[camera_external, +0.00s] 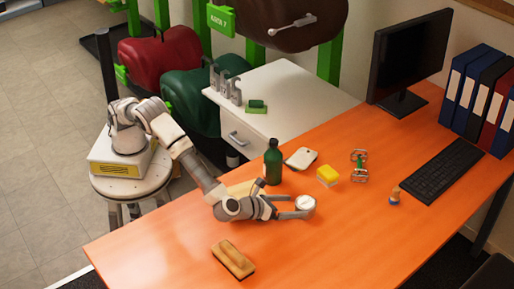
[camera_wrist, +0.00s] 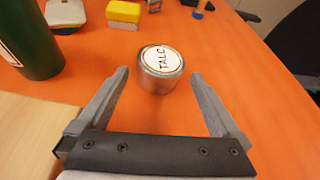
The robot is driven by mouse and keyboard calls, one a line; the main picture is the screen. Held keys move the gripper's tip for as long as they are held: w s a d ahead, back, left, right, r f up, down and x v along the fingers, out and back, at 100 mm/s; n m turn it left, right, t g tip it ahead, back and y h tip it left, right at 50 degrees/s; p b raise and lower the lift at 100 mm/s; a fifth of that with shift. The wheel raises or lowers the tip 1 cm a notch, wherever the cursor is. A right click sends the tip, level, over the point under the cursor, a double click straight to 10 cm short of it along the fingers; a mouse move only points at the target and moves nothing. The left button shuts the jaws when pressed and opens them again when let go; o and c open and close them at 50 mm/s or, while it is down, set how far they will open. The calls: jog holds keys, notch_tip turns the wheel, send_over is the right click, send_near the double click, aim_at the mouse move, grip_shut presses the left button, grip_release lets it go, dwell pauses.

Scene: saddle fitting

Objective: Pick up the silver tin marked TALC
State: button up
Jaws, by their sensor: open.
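The silver tin (camera_wrist: 160,75) is round and low, with a white lid marked TALC. It stands upright on the orange desk, and it also shows in the external view (camera_external: 305,203). My gripper (camera_wrist: 158,75) is open, one finger to the left and one to the right of the tin's near side.
A green bottle (camera_external: 272,162) stands close behind my gripper. A wooden brush (camera_external: 233,260) lies in front. The desk (camera_external: 345,240) is clear to the tin's right.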

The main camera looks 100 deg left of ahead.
aim_at(297, 206)
jog(key=b+x, duration=0.1)
jog(key=x, duration=0.3)
jog(key=shift+f, duration=0.1)
jog(key=shift+c, duration=0.3)
jog(key=c, duration=1.2)
